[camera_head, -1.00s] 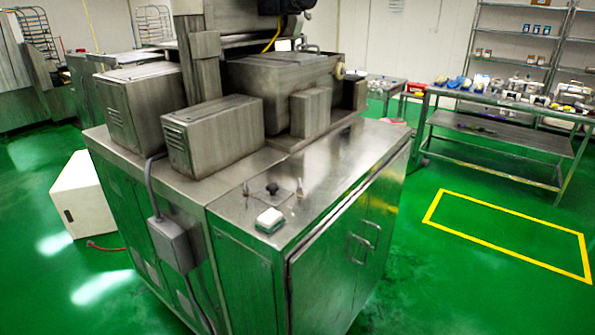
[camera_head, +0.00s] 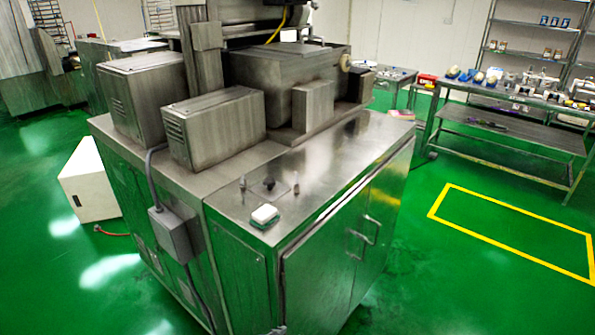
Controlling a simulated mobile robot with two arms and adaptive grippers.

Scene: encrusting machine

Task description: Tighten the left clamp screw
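The steel encrusting machine (camera_head: 330,160) stands in the middle of the view. On its flat top near the front are two small upright metal pins, a left one (camera_head: 242,184) and a right one (camera_head: 296,188). A dark knob (camera_head: 268,182) sits between them. These may be the clamp screws with their clamp; they are too small to tell. A white and green sponge-like block (camera_head: 265,215) lies on the top in front of the knob. Neither of my grippers can be made out. A small grey bit shows at the bottom edge, too cut off to name.
A grey switch box (camera_head: 172,234) with a cable juts from the machine's left side. A white box (camera_head: 88,182) stands on the floor at left. A steel table (camera_head: 510,155) with several items stands at right. Green floor with a yellow outline (camera_head: 513,211) is clear.

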